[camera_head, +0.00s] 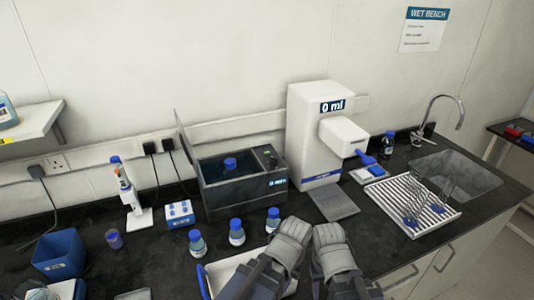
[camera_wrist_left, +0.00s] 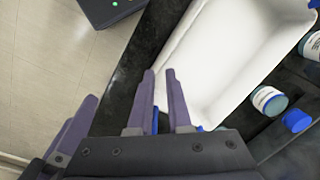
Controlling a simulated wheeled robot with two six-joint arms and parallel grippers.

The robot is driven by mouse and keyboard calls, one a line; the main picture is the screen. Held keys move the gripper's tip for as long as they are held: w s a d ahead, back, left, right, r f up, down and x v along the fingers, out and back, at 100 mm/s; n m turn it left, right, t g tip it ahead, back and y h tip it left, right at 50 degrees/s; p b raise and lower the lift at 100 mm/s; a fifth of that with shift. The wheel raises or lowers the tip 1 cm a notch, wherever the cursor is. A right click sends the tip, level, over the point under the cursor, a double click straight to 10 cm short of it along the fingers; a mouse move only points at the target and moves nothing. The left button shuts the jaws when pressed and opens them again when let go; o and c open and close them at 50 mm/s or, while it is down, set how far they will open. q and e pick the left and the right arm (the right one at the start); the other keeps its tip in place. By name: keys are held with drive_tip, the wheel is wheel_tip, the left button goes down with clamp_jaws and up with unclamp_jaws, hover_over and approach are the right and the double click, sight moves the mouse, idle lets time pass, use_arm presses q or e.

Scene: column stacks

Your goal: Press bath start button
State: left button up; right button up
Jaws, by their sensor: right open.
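The dark water bath (camera_head: 215,203) stands against the back wall in the head view, with an open basin holding a blue-capped bottle. Its control panel (camera_head: 266,157) is at the right end, with a small green light and a lit display on the front; the start button is too small to make out. My right gripper (camera_head: 312,233) is in front and to the right of the bath, apart from it, open and empty. My left gripper (camera_wrist_left: 166,75) shows in the left wrist view, its fingers apart over the edge of a white tray (camera_wrist_left: 215,55). A bit of blue shows between the finger bases.
A white dispenser (camera_head: 305,135) reading 0 ml stands right of the bath. Blue-capped bottles (camera_head: 237,238) stand before the bath, with the white tray (camera_head: 222,272) nearer. A drying rack (camera_head: 425,205) and sink are at right. A dark device with a green light (camera_wrist_left: 108,8) shows in the wrist view.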

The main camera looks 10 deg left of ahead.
use_arm(q)
clamp_jaws()
idle(1.2)
